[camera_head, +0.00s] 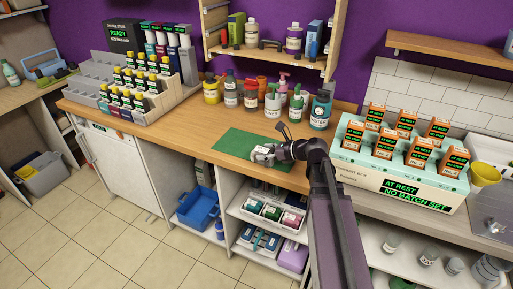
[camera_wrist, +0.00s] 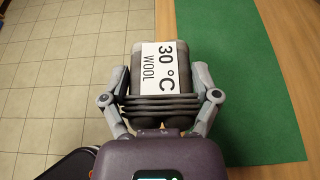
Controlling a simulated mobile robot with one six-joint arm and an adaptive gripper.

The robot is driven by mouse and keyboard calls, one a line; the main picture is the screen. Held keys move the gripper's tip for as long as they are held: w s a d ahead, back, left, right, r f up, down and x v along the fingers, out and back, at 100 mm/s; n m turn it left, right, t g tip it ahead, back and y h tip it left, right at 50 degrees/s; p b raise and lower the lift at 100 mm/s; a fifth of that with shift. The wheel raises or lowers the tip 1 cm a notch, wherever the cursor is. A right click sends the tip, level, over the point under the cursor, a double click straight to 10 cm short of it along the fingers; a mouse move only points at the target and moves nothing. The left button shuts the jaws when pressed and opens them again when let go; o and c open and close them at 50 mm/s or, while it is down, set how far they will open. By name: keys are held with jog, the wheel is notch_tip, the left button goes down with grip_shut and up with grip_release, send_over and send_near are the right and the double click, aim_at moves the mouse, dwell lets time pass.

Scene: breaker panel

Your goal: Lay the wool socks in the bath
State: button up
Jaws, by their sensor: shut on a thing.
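The wool socks (camera_wrist: 147,72) are a dark grey bundle with a white label reading "30 °C WOOL", in the wrist view. My gripper (camera_wrist: 161,96) is shut on them, one finger at each side. In the head view my gripper (camera_head: 268,152) holds the socks (camera_head: 261,153) over the front part of the green mat (camera_head: 236,142). I cannot tell which thing is the bath. A pale teal machine (camera_head: 352,176) at the right reads "AT REST / NO BATCH SET" and carries several orange-topped units marked "AT REST".
Several bottles and jars (camera_head: 249,96) stand behind the mat. A stepped rack of small bottles (camera_head: 120,108) is at the left. A yellow funnel (camera_head: 484,175) is at the far right. Below the counter are a white tray of rolls (camera_head: 268,212) and a blue basin (camera_head: 198,207).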

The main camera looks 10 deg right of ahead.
jog(key=w, duration=0.5)
jog(key=w+a+f+b, duration=0.1)
jog(key=w, duration=0.4)
jog(key=w+a, duration=0.1)
jog(key=w, duration=0.5)
jog(key=shift+a+f, duration=0.2)
jog(key=shift+f, duration=0.05)
jog(key=shift+s, duration=0.1)
jog(key=shift+f+b, duration=0.15)
jog(key=shift+b, duration=0.25)
jog(key=shift+f+b, duration=1.6)
jog(key=shift+b, duration=0.05)
jog(key=shift+f, duration=0.15)
jog(key=o, duration=1)
jog(key=shift+c, duration=0.2)
